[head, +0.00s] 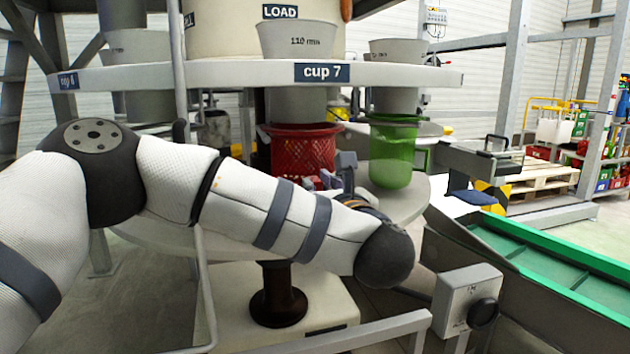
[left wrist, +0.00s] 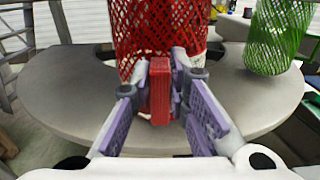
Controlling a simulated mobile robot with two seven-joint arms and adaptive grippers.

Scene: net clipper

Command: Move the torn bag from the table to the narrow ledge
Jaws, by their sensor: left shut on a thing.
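A red net bag (head: 300,148) is under the cup 7 funnel, over the round grey table (head: 408,203). It fills the top middle of the left wrist view (left wrist: 150,35). My left gripper (head: 338,178) is in front of it. In the left wrist view, its purple-padded fingers (left wrist: 162,90) are shut on a red block-shaped part of the red bag. A green net bag (head: 390,158) stands to the right, under another funnel; it also shows in the left wrist view (left wrist: 275,40). I cannot tell which bag is torn. My right gripper is not in view.
The upper ring with grey funnels (head: 298,40) hangs over the table. A green-edged conveyor (head: 550,262) runs at the right. A grey control box (head: 467,300) and a rail (head: 370,330) are in front. A small dark-blue platform (head: 472,198) is right of the table.

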